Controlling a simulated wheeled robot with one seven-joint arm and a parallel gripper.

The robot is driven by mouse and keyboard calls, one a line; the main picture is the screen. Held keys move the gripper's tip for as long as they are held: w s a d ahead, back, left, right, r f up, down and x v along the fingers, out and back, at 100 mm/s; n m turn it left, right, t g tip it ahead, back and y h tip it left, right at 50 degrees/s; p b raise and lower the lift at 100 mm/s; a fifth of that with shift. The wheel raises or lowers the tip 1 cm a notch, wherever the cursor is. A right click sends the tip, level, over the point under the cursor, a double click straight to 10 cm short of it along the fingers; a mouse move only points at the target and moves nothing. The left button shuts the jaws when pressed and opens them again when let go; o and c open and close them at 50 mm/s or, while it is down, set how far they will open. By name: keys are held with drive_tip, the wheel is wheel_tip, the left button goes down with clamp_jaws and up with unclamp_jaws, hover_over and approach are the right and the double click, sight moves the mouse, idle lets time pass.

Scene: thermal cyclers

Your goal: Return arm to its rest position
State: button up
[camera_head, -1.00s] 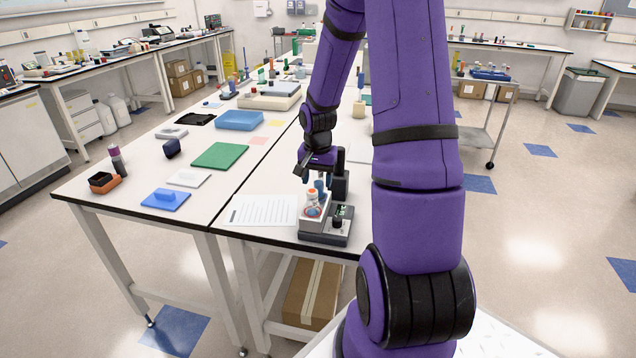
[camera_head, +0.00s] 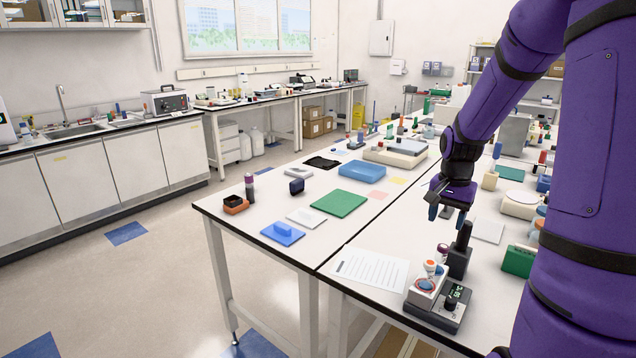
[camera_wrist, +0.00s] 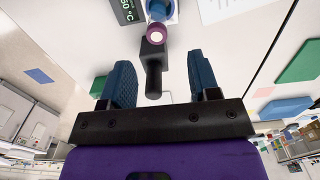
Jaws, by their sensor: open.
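My purple arm reaches over the white bench from the right in the head view. My gripper (camera_head: 440,211) hangs above the bench, behind a small grey device (camera_head: 437,303) with a lit display. In the wrist view my gripper (camera_wrist: 158,85) shows two blue fingers spread apart with nothing held between them.
A printed sheet (camera_head: 370,268) lies left of the device. A green box (camera_head: 518,260) is at right. The floor left of the bench is clear.

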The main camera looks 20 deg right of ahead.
drive_tip(key=s+a+r+n+t+h, duration=0.1)
drive_tip(key=s+a+r+n+t, duration=0.1)
drive_tip(key=s+a+r+n, duration=0.45)
drive_tip(key=s+a+r+n+t, duration=0.2)
drive_tip(key=s+a+r, duration=0.2)
drive_tip(key=a+r, duration=0.7)
drive_tip(key=s+a+n+t+y, duration=0.1)
drive_tip(key=s+a+n, duration=0.2)
drive_tip(key=s+a, duration=0.2)
drive_tip(key=s, duration=0.2)
drive_tip(key=shift+s+a+r, duration=0.15)
drive_tip(key=shift+s+r, duration=0.15)
drive_tip(key=shift+s, duration=0.05)
drive_tip(key=shift+o, duration=0.4)
drive_tip(key=shift+n, duration=0.25)
